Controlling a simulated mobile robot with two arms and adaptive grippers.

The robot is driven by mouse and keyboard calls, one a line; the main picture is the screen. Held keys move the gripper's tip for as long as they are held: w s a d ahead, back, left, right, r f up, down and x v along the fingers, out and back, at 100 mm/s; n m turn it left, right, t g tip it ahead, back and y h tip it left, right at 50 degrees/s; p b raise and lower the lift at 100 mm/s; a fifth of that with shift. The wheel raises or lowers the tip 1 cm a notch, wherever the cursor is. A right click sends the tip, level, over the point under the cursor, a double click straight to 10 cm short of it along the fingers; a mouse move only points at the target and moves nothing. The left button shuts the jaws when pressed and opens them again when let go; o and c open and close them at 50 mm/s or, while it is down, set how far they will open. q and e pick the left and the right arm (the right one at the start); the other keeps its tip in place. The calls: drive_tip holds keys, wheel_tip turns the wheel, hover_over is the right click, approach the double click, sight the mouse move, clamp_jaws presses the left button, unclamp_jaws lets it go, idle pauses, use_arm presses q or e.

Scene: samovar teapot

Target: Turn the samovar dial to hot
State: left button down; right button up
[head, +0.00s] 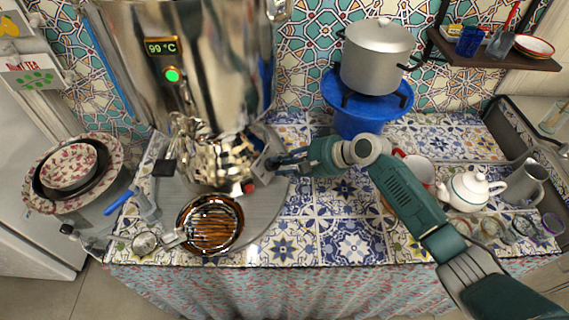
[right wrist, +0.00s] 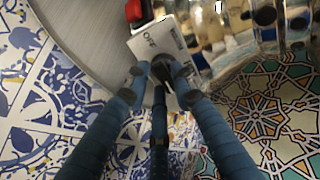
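The samovar (head: 205,60) is a large shiny metal urn with a "99 °C" display (head: 161,46) and a lit green button (head: 172,75). A pale panel (head: 262,166) is at the right of its base. In the right wrist view the panel (right wrist: 146,40) reads "OFF" and carries the dark dial (right wrist: 162,66), whose pointer setting I cannot make out. My right gripper (head: 275,162) reaches the panel from the right. In the right wrist view its blue fingers (right wrist: 160,74) close around the dial and partly hide it. My left gripper is out of view.
A red switch (head: 250,188) sits beside the panel. A grey pot (head: 377,58) stands on a blue stand at the back. A white teapot (head: 470,188) and several cups are at the right.

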clamp_jaws()
drive_tip(key=shift+n, duration=0.3)
drive_tip(key=n, duration=0.1)
drive_tip(key=n+b, duration=0.2)
drive_tip(key=shift+d+f+n, duration=0.1)
drive_tip(key=shift+f+n, duration=0.15)
drive_tip(key=shift+n, duration=0.05)
drive_tip(key=n+b, duration=0.2)
drive_tip(key=n, duration=0.1)
drive_tip(key=shift+w+n, duration=0.15)
drive_tip(key=shift+n, duration=0.15)
drive_tip(key=shift+r+n+b, duration=0.15)
drive_tip(key=shift+n+b, duration=1.15)
drive_tip(key=shift+n, duration=0.6)
